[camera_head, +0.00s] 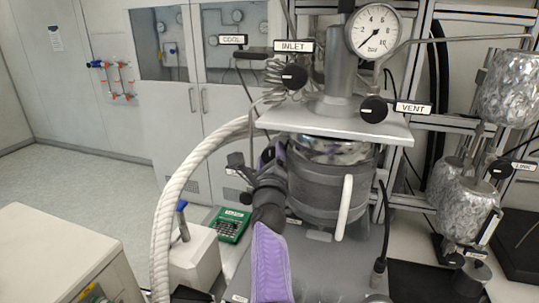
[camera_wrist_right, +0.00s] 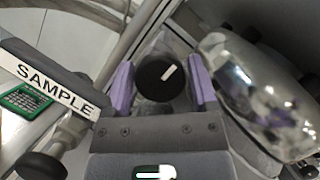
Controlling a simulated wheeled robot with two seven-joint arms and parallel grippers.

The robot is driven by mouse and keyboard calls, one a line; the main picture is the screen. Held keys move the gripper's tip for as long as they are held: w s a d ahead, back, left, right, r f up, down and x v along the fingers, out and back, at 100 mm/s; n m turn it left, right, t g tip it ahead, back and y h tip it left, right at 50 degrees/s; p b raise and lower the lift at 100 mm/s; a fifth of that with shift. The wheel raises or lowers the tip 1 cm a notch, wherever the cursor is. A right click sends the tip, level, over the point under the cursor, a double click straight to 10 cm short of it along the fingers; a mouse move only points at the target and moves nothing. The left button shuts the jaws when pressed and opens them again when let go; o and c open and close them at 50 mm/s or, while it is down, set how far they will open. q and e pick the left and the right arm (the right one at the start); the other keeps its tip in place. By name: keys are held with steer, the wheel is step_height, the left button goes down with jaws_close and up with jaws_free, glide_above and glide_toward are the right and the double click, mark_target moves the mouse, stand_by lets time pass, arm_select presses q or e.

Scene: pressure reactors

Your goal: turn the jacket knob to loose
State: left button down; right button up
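My right gripper (camera_head: 270,158) is beside the left side of the reactor vessel (camera_head: 325,185) in the head view. In the right wrist view its two purple fingers (camera_wrist_right: 160,66) stand apart, one on each side of a round black knob (camera_wrist_right: 158,82). The knob has a white pointer mark tilted to the upper right. Narrow gaps show between the fingers and the knob, and I see no clear grip on it. No jacket label is readable, so I cannot confirm that this is the jacket knob. My left gripper is not in view.
A SAMPLE label (camera_wrist_right: 48,82) is close left of the gripper, with another black knob (camera_wrist_right: 42,165) below. A shiny metal body (camera_wrist_right: 258,82) is close right. The INLET knob (camera_head: 294,76), VENT knob (camera_head: 373,109) and gauge (camera_head: 375,31) are above. A white hose (camera_head: 170,215) curves left.

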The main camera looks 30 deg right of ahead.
steer(key=c, duration=0.9)
steer(key=shift+o, duration=0.2)
steer(key=shift+r+n+y+p, duration=0.15)
steer(key=shift+n+y+p, duration=0.15)
steer(key=shift+n+p, duration=0.35)
steer(key=n+g+y+p, duration=0.1)
steer(key=n+p, duration=0.2)
steer(key=p, duration=0.1)
steer(key=n+g+y+p, duration=0.1)
steer(key=n+p, duration=0.3)
steer(key=p, duration=0.1)
steer(key=n+g+y+p, duration=0.1)
steer(key=n+p, duration=0.3)
steer(key=shift+r, duration=0.15)
steer(key=n+g+p, duration=0.1)
steer(key=n+p, duration=0.2)
steer(key=shift+f+n+g+p, duration=0.25)
steer(key=shift+n+g+p, duration=0.35)
steer(key=shift+n, duration=0.25)
steer(key=o, duration=1)
steer(key=shift+f, duration=0.1)
